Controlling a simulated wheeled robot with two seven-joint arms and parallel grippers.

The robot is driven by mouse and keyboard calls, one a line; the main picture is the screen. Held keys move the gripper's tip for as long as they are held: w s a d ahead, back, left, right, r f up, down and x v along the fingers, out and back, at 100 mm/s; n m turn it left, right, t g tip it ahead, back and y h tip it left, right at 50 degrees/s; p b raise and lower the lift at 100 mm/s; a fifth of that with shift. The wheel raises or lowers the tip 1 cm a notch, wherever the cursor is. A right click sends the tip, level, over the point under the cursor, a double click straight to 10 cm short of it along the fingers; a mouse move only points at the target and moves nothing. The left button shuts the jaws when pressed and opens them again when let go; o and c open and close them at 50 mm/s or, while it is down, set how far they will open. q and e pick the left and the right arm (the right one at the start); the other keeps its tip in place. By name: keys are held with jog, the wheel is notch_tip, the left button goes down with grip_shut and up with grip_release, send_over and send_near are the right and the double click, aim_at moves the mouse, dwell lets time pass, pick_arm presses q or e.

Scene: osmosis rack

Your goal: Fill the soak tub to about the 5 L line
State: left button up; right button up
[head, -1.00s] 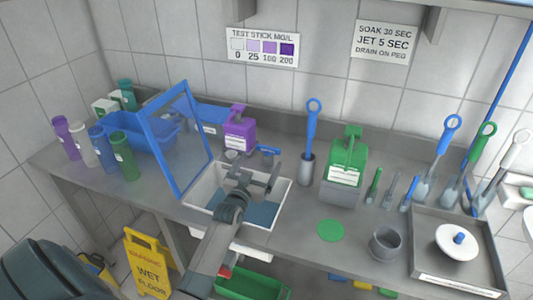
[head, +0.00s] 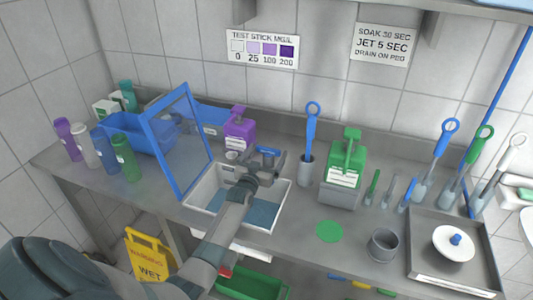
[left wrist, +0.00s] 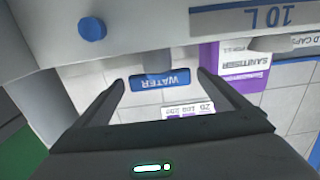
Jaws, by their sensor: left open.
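The soak tub (head: 205,191) is a white rectangular basin set in the bench. A blue surface (head: 262,213) shows low inside it; I cannot tell the level against a 5 L line. A "10 L" mark (left wrist: 268,17) shows inverted in the left wrist view. The blue water lever (head: 267,151) stands at the tub's back edge; its "WATER" face (left wrist: 160,80) shows inverted between my fingers in the left wrist view. My left gripper (head: 263,164) is open over the back of the tub, close in front of the lever. Contact cannot be told. My right gripper is out of view.
A blue-framed panel (head: 157,140) stands upright at the tub's left. A purple sanitiser jug (head: 239,130) is behind it. A green dispenser (head: 345,163), brushes and a grey tray (head: 425,230) are to the right. A yellow wet-floor sign (head: 148,255) stands below.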

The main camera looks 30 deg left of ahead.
pick_arm(q)
jog(key=c, duration=1.1)
jog(key=shift+o, duration=0.3)
